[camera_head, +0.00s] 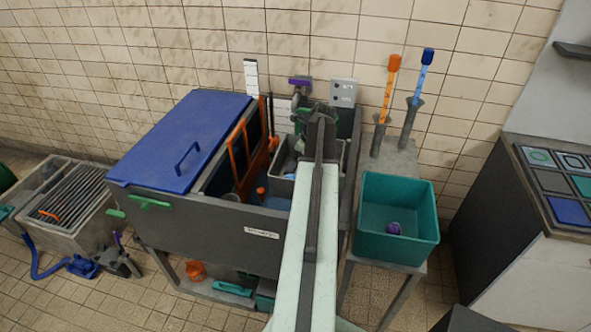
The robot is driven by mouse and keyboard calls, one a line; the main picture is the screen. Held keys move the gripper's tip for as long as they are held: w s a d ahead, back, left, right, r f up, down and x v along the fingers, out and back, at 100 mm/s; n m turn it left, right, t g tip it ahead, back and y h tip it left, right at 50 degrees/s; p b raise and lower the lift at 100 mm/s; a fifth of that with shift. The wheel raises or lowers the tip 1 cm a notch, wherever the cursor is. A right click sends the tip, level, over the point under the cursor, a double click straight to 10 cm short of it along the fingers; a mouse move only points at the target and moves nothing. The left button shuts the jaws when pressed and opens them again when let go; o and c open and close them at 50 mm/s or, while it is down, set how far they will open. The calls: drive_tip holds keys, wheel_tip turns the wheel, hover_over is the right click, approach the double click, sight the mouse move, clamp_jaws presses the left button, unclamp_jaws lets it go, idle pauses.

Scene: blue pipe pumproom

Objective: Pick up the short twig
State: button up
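I cannot make out the short twig in this view. My arm reaches up from the bottom middle over the grey tank (200,232). My gripper (316,112) is at the arm's far end, above the right part of the tank near a small grey basin (281,184). Its fingers are dark and small here, and I cannot tell whether they are open or hold anything. The arm hides part of the tank's right side and of the basin.
A blue lid (185,137) covers the tank's left part. A teal bin (397,248) with a purple object (394,228) stands right, on a grey stand. Orange (388,90) and blue (422,75) upright tools stand behind it. A grated trough (70,208) is at left.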

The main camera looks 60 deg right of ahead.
drive_tip(key=shift+r, duration=0.1)
drive_tip(key=c, duration=1.3)
drive_tip(key=shift+o, duration=0.2)
wheel_tip(320, 180, up, 28)
drive_tip(key=p, duration=2.8)
